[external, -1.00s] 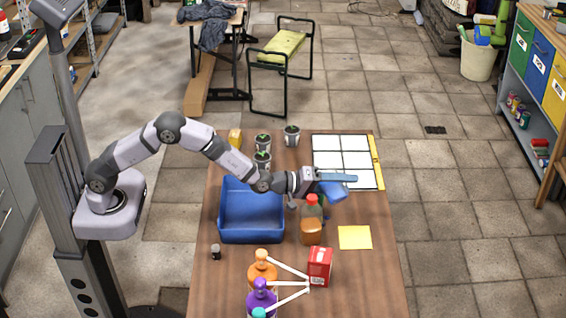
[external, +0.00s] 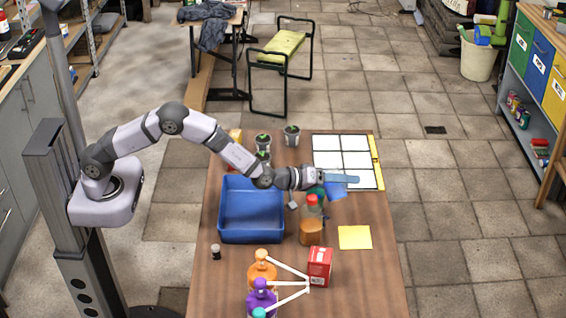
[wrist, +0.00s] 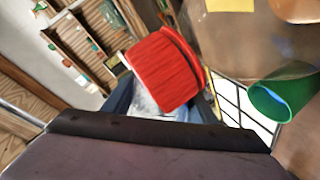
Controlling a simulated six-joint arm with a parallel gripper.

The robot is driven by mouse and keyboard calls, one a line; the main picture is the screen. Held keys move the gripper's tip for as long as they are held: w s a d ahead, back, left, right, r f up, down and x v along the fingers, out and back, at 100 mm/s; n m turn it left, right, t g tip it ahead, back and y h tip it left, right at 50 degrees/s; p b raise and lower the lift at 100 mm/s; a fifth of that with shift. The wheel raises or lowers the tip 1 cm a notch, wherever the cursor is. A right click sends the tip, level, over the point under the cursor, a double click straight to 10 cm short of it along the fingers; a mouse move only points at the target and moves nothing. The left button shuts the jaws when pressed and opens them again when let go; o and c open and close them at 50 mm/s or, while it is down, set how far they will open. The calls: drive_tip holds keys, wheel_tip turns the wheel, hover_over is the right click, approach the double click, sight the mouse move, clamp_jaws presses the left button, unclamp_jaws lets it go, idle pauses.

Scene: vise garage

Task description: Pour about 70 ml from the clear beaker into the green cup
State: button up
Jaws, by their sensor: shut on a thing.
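My gripper (external: 328,180) is over the right half of the table, shut on the clear beaker (external: 336,192), which shows blue at the fingers in the external view. The beaker's tilt and fill level cannot be read. The green cup (external: 319,191) shows only as a small green patch just below my gripper, behind the red-capped bottle. In the wrist view the green cup (wrist: 292,92) is at the right, with its open rim visible and apart from my gripper. The beaker is mostly hidden there.
The amber bottle (external: 311,228) with a red cap (wrist: 160,70) stands close by the cup. A blue bin (external: 227,234) is to the left. A white gridded panel (external: 343,145) lies behind.

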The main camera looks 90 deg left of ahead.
drive_tip(key=r+m+p, duration=0.1)
drive_tip(key=p, duration=0.3)
drive_tip(key=d+r+m+g+y+p, duration=0.1)
drive_tip(key=p, duration=0.2)
drive_tip(key=shift+w+p, duration=0.2)
drive_tip(key=shift+p, duration=0.2)
drive_tip(key=shift+f, duration=0.15)
drive_tip(key=shift+r+m+p, duration=0.25)
drive_tip(key=shift+m+p, duration=0.05)
drive_tip(key=shift+p, duration=0.15)
idle(1.2)
drive_tip(key=shift+w+d+f+m+g+y+p, duration=0.15)
drive_tip(key=shift+w+d+m+g+y+p, duration=0.2)
drive_tip(key=shift+m+p, duration=0.3)
drive_tip(key=shift+w+d+f+m+g+y+p, duration=0.1)
drive_tip(key=shift+d+m+y+p, duration=0.35)
drive_tip(key=shift+m+p, duration=0.25)
drive_tip(key=shift+w+d+f+m+g+y+p, duration=0.15)
drive_tip(key=shift+d+m+g+y+p, duration=0.2)
drive_tip(key=shift+m+p, duration=0.3)
